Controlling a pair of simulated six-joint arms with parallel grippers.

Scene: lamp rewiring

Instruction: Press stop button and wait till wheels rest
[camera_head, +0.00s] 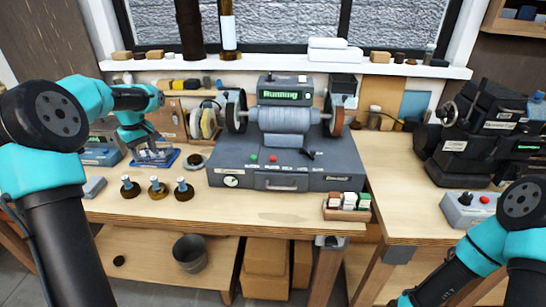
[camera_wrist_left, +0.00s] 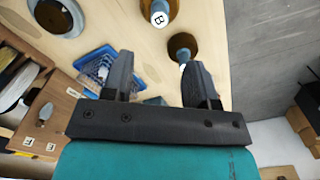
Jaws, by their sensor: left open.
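The polishing machine (camera_head: 285,119) stands on the bench with a green-lit display (camera_head: 285,95) reading "Running". A dark wheel (camera_head: 236,111) is at its left end and a brownish wheel (camera_head: 334,113) at its right end. I cannot tell from one moment whether they turn. A red button (camera_head: 273,158) and a green button (camera_head: 254,157) sit on top of the grey base (camera_head: 330,180). My left gripper (camera_head: 152,157) is left of the machine, above a blue tray (camera_head: 170,157), apart from the buttons. In the left wrist view its jaws (camera_wrist_left: 161,68) are open and empty.
Several brown-based pegs (camera_head: 157,188) stand in front of the left gripper. A box of small bottles (camera_head: 347,205) sits at the bench's front right. A grey control box (camera_head: 466,208) with a red button is on the right bench, near my right arm.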

